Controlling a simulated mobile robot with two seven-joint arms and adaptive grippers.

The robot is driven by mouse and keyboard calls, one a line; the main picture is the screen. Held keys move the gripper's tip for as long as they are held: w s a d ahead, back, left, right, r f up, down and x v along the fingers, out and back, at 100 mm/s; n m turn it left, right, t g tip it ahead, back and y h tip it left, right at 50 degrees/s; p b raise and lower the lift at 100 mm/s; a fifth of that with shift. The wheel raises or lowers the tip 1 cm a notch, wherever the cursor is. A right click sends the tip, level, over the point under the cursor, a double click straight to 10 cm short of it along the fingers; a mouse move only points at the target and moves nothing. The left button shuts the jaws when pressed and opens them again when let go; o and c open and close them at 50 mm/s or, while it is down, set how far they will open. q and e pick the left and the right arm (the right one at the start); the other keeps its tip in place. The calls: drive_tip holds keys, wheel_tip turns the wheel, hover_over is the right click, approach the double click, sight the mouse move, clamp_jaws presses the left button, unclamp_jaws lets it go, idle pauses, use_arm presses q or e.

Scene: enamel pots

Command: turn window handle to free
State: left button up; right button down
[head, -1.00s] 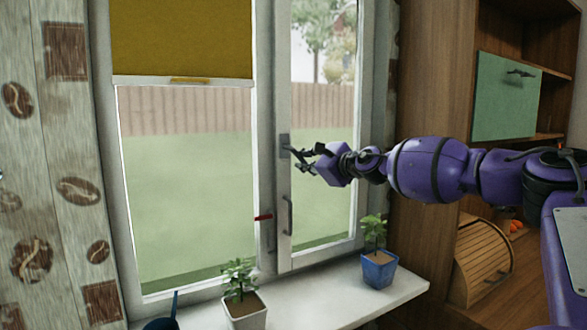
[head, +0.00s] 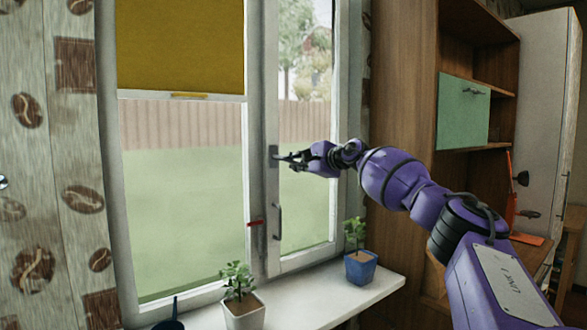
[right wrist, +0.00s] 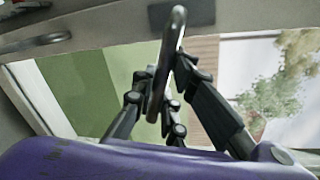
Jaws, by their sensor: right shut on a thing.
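The window handle (right wrist: 165,65) is a grey metal lever. In the right wrist view it stands between the fingers of my right gripper (right wrist: 160,100), which is shut on it. In the head view the handle's mounting plate (head: 273,153) is on the white frame of the right window sash. My right gripper (head: 292,158) reaches it from the right, and the lever seems to point sideways into the fingers, which partly hide it. The right sash (head: 272,245) looks closed. My left gripper is not in view.
A lower pull handle (head: 278,222) and a red piece (head: 255,223) are on the window frames. Potted plants in a white pot (head: 244,312) and a blue pot (head: 360,267) stand on the sill (head: 308,300). A wooden cabinet (head: 405,110) stands at right.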

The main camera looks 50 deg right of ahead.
drive_tip(key=shift+d+r+n+h+p, duration=0.15)
drive_tip(key=shift+r+n+h, duration=0.1)
drive_tip(key=shift+r+n, duration=0.3)
drive_tip(key=shift+d+r+n+h+p, duration=0.15)
drive_tip(key=shift+r+n+h, duration=0.1)
drive_tip(key=shift+r+n, duration=0.55)
drive_tip(key=shift+n, duration=0.35)
drive_tip(key=c, duration=1.8)
unclamp_jaws()
drive_tip(key=shift+a, duration=0.1)
drive_tip(key=shift+o, duration=0.2)
drive_tip(key=shift+s, duration=0.1)
drive_tip(key=shift+f, duration=0.1)
